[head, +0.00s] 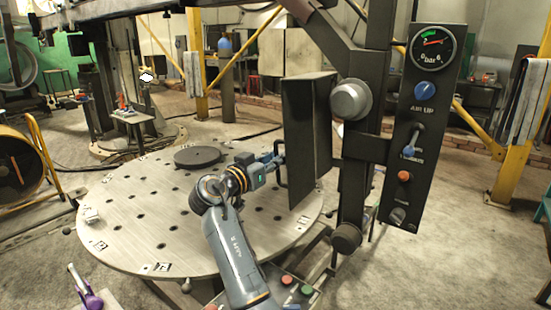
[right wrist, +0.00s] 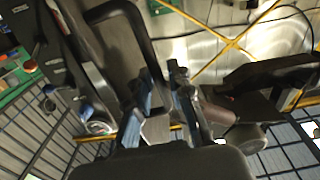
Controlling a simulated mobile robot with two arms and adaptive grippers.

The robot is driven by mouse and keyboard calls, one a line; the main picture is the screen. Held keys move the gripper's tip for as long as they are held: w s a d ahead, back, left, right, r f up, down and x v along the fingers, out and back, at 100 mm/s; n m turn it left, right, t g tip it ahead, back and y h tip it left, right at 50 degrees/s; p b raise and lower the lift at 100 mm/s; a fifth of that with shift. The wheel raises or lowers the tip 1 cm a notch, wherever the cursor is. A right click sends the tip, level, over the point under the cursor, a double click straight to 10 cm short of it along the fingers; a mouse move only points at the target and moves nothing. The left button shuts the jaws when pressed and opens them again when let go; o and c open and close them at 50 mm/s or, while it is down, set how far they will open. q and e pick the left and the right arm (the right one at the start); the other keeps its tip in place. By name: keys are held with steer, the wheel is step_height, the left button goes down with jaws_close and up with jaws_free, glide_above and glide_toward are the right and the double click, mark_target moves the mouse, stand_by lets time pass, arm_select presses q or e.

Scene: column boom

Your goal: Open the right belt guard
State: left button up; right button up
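The belt guard (head: 308,135) is a dark upright panel beside the column, right of centre in the head view. A black loop handle (head: 281,165) sticks out from its left side. My right gripper (head: 279,154) is at this handle. In the right wrist view the handle (right wrist: 150,58) runs down between the two fingers of my right gripper (right wrist: 163,90). The fingers stand apart, with a small gap beside the bar; firm contact does not show. Part of the handle is hidden by the gripper. My left gripper is out of view.
A round metal table (head: 130,225) with holes lies below my right arm. A control panel (head: 422,130) with gauge, knobs and lever hangs right of the guard. A purple-handled tool (head: 88,297) lies at the lower left. Open floor lies at the right.

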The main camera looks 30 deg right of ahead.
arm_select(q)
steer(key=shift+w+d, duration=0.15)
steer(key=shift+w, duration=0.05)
arm_select(e)
steer(key=v, duration=0.7)
steer(key=shift+a, duration=0.25)
